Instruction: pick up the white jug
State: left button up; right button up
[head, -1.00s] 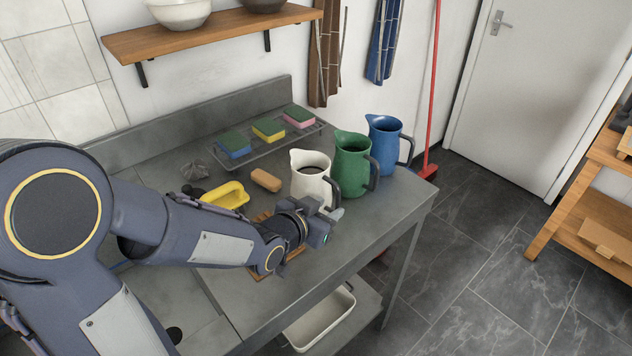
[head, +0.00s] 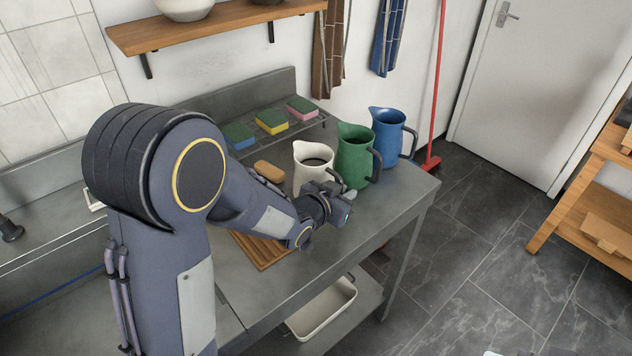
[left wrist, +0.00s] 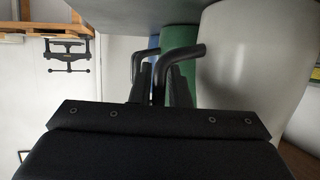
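The white jug (head: 311,157) stands upright on the grey metal bench, left of the green jug (head: 354,155) and the blue jug (head: 387,135). My left gripper (head: 339,192) is at its handle side, low over the bench, and hides most of the handle. In the left wrist view the white jug (left wrist: 250,75) fills the right side. Its dark handle (left wrist: 183,53) runs down between my left gripper's dark fingers (left wrist: 162,85). I cannot tell whether they press on it. My right gripper is out of view.
The green jug stands close beside the white one. A tan sponge (head: 269,171), a wire rack (head: 283,134) with sponges and a wooden slatted board (head: 262,252) are on the bench (head: 285,277). A white tub (head: 322,310) is on the shelf below.

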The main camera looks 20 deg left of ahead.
pick_arm(q)
grip_shut()
jog(key=shift+r, duration=0.1)
